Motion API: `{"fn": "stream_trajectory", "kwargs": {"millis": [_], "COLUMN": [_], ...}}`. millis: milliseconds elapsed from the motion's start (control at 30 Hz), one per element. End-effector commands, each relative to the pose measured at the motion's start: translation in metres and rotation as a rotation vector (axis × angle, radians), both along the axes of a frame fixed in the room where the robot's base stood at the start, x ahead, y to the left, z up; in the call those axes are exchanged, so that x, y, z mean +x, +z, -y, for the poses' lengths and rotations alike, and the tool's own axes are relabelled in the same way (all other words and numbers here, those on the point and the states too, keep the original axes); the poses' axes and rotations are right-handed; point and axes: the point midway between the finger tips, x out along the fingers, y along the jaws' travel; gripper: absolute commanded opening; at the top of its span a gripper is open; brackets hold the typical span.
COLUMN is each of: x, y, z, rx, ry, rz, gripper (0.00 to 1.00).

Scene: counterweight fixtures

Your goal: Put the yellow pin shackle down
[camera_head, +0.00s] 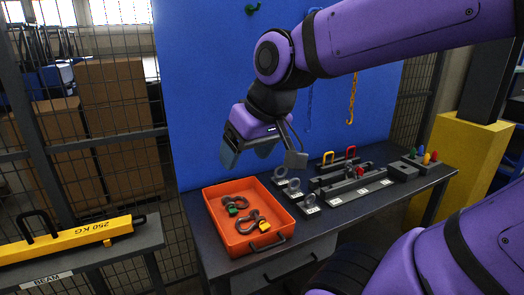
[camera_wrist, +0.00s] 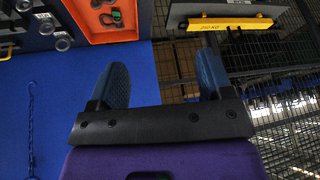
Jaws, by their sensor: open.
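The yellow pin shackle (camera_head: 251,218) is a grey bow with a yellow pin. It lies in the orange tray (camera_head: 221,243), near the tray's front side. A second shackle with a green pin (camera_head: 238,202) lies behind it in the same tray. My gripper (camera_head: 247,154) is above the tray's back edge, open and empty, well clear of both shackles. In the wrist view my gripper's blue fingers (camera_wrist: 162,72) are spread with nothing between them. The green pin shackle (camera_wrist: 112,18) shows at the top of that view; the yellow pin is not visible there.
The dark bench (camera_head: 323,220) also bears ring-shaped fittings (camera_head: 293,187), grey fixture blocks (camera_head: 358,189) and several coloured pegs (camera_head: 427,158). A yellow 250 KG beam (camera_head: 65,240) rests on a stand at left. A blue panel (camera_head: 205,70) stands behind, with a yellow chain (camera_head: 351,97).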

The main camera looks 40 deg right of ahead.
Motion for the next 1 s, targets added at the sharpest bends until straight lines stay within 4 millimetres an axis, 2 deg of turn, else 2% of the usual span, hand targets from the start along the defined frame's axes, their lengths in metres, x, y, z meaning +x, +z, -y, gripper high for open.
{"fn": "stream_trajectory", "kwargs": {"millis": [100, 300, 1000], "x": [-0.025, -0.043, -0.044], "y": [0.01, 0.016, 0.016], "z": [-0.002, -0.003, -0.003], "rx": [-0.043, -0.081, -0.083], "ry": [-0.003, -0.01, -0.01], "rz": [0.015, 0.02, 0.019], "gripper": [0.73, 0.73, 0.73]}}
